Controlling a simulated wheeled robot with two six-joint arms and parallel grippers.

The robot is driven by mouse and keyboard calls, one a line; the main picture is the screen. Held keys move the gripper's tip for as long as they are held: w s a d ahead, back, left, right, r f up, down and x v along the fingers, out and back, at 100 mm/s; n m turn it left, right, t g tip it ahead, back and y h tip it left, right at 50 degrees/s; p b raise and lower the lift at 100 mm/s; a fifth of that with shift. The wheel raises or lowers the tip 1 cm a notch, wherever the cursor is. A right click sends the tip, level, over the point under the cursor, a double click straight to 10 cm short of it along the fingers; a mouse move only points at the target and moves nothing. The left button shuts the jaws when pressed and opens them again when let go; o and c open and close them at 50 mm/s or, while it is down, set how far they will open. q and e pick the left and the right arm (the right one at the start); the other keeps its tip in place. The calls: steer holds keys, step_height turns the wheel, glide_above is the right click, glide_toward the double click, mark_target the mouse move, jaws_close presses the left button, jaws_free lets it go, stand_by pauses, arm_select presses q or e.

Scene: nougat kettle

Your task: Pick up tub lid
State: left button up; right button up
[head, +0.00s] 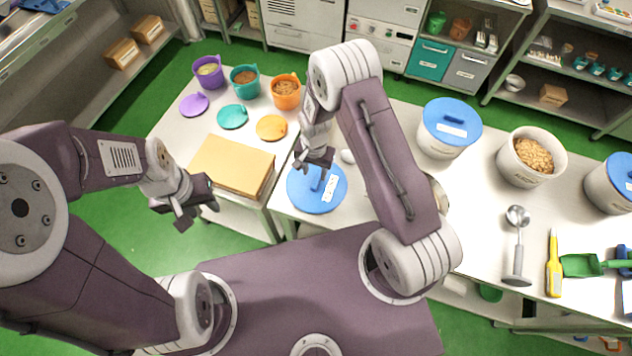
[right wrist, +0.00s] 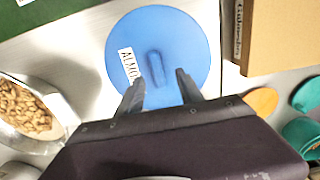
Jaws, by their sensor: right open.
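The tub lid is a flat blue disc (head: 306,200) with a raised bar handle and a white label. It lies on the near left of the white table. In the right wrist view the lid (right wrist: 180,35) shows almost whole, its label reading "ALMO…". My right gripper (head: 316,160) is open above the lid. In the right wrist view the right gripper's fingertips (right wrist: 158,84) are on either side of the handle's near end; I cannot tell whether they touch the lid. My left gripper (head: 196,215) is open and empty, left of the table.
A cardboard box (head: 232,166) lies left of the lid.

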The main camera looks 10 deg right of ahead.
mark_target(316, 179)
steer(key=f, duration=0.1)
steer(key=f+p, duration=0.2)
steer(key=shift+s+d+f, duration=0.25)
steer(key=shift+f, duration=0.15)
steer(key=shift+w+f, duration=0.1)
steer(key=shift+f, duration=0.3)
steer(key=shift+w+f, duration=0.1)
steer(key=shift+f, duration=0.1)
jaws_close()
steer(key=shift+r, duration=0.1)
steer(key=shift+r, duration=0.35)
step_height(316, 179, up, 9)
steer(key=b, duration=0.2)
steer(key=shift+r, duration=0.15)
